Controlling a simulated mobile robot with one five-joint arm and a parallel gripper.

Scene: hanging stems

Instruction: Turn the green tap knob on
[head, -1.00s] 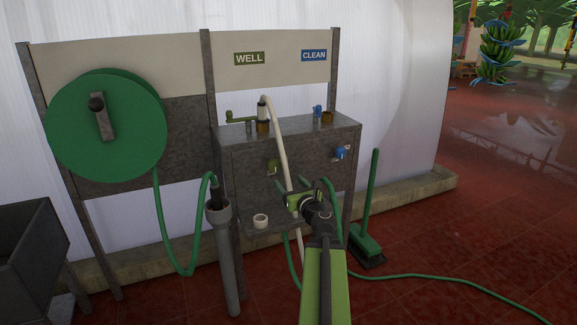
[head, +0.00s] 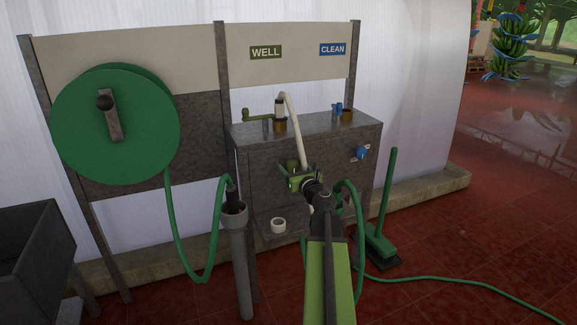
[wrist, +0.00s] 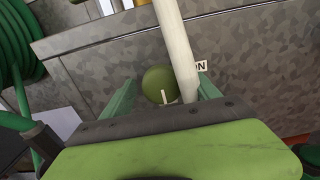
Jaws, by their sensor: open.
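The green tap knob (wrist: 160,84) is on the front of the grey metal cabinet, with a pale mark on its face. In the wrist view it lies between the two green fingers of my gripper (wrist: 155,95), which are open and apart from each other. A label ending in "ON" (wrist: 200,65) shows to the right of the knob. A white hose (wrist: 177,45) hangs down just right of the knob, also between the fingers. In the head view my gripper (head: 300,180) is in front of the cabinet and hides most of the knob (head: 292,164).
The blue knob (head: 361,153) is on the same cabinet front (head: 250,180), to the right. A white cup-like ring (head: 278,225) sits on the ledge below. A grey pipe (head: 237,260) with a green hose stands at left, and a green broom (head: 385,215) at right.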

